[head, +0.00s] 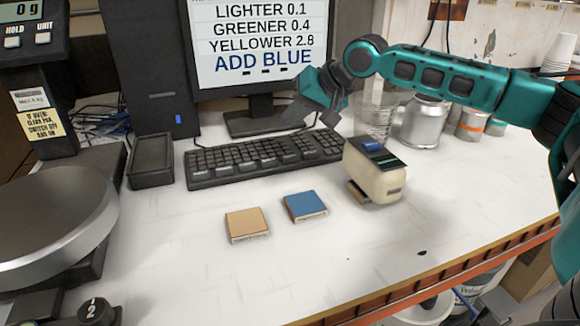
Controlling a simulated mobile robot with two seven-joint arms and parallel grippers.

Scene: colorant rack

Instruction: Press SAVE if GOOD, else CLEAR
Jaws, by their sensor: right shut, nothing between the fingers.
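The monitor (262,40) reads "LIGHTER 0.1", "GREENER 0.4", "YELLOWER 2.8" and, in blue, "ADD BLUE"; its top lines are cut off by the picture's edge. I see no word GOOD. A black keyboard (262,158) lies on the white bench in front of the monitor. Its key labels are too small to read, so I cannot pick out SAVE or CLEAR. My right gripper (310,112) is shut and empty. It hangs in front of the monitor's lower right corner, over the keyboard's far right part, apparently above the keys. My left gripper is out of view.
A cream handheld device (376,178) stands right of the keyboard. A tan tile (246,223) and a blue tile (305,204) lie in front. A scale (45,225) is at left. A clear cup (375,118) and metal can (425,122) stand behind.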

